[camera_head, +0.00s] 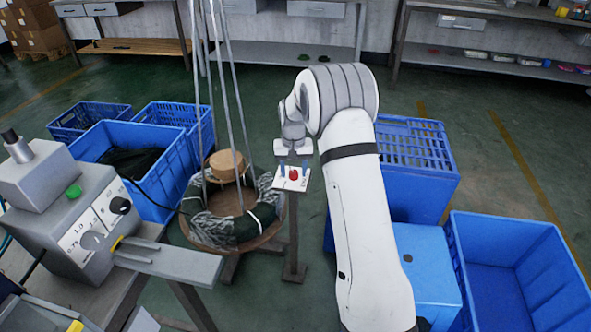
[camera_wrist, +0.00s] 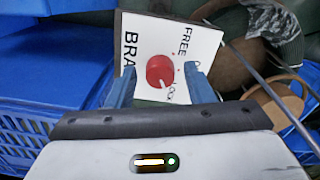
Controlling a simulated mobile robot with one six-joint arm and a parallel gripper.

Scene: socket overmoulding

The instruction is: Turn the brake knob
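The brake knob is a round red knob (camera_head: 294,174) on a small white plate (camera_head: 284,184) on top of a dark post. In the wrist view the red knob (camera_wrist: 159,70) shows a pale pointer mark toward its lower right. The white plate (camera_wrist: 146,28) carries the words FREE and LOCK and a partly hidden word starting BRA. My gripper (camera_head: 293,164) is above the plate. In the wrist view, my gripper (camera_wrist: 160,76) is open, with one blue finger on each side of the knob and visible gaps between. Contact with the plate cannot be told.
The post (camera_head: 293,240) stands beside a round wooden reel with coiled cable (camera_head: 225,225) and hanging straps. A grey machine (camera_head: 85,215) is at the left. Blue crates (camera_head: 415,165) stand behind and right of my arm. Open floor lies at the back.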

